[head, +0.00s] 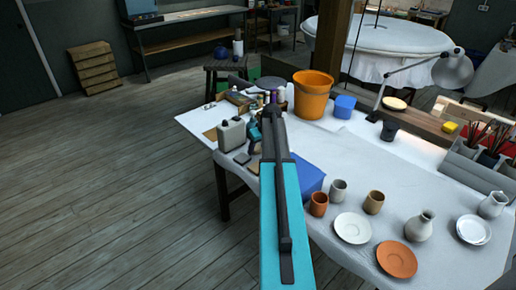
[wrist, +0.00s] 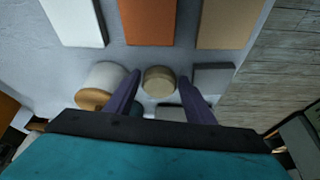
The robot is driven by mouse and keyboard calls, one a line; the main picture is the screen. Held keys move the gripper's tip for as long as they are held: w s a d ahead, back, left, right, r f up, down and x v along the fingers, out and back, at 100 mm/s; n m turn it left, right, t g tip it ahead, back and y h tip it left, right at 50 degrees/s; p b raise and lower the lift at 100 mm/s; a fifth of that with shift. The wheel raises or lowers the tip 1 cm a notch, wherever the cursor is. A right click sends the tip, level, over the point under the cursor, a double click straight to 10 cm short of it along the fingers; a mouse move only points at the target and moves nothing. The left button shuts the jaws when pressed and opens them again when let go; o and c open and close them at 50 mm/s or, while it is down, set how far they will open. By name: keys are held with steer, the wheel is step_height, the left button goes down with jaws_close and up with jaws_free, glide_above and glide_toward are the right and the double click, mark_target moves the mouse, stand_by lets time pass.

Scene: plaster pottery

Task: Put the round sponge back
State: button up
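In the wrist view a round tan piece (wrist: 159,81), which looks like the round sponge, sits on the pale table cover. My gripper (wrist: 159,76) has its two dark purple fingers spread apart, one on each side of the round piece. A gap seems to show on both sides, and I cannot tell how far above it the fingertips are. In the head view my teal arm reaches to the table's left end and hides much there. I cannot make out the round piece in that view.
An orange bucket (head: 312,96), a blue tub (head: 344,107), cups and plates stand on the table (head: 345,190).

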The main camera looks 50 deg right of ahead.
steer(key=shift+r, duration=0.1)
steer(key=b+v, duration=0.1)
steer(key=v, duration=1.1)
steer(key=shift+b, duration=0.3)
steer(key=shift+r, duration=0.1)
stand_by(0.7)
